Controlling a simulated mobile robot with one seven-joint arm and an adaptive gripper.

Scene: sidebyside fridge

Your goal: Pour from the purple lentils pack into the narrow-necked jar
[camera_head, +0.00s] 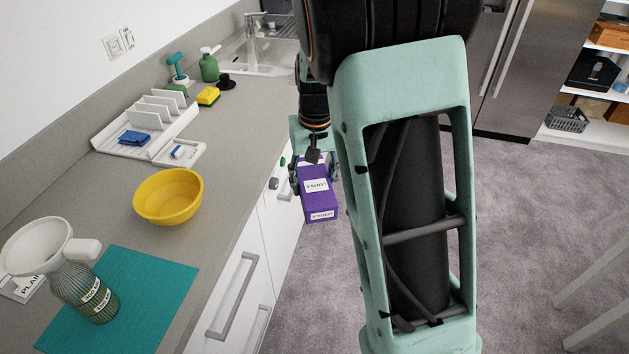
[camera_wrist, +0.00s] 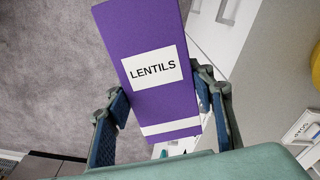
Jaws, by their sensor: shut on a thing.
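The purple lentils pack (camera_head: 320,203) is held in my gripper (camera_head: 313,174), past the counter's front edge and over the floor. In the wrist view the pack (camera_wrist: 155,95) shows a white LENTILS label between the two fingers of my gripper (camera_wrist: 165,115). Its opening cannot be made out. The narrow-necked jar (camera_head: 90,294) is ribbed greenish glass with a small label. It stands upright on a teal mat (camera_head: 150,300) at the near left of the counter. A white funnel (camera_head: 40,245) sits in its neck. My gripper is apart from the jar, farther back and to the right.
A yellow bowl (camera_head: 168,196) stands on the counter between the jar and a white rack (camera_head: 150,125). A small white tray (camera_head: 180,154), yellow sponge (camera_head: 208,96) and green bottle (camera_head: 209,67) stand farther back. Drawer handles (camera_head: 235,295) jut from the counter front. The mat's right part is clear.

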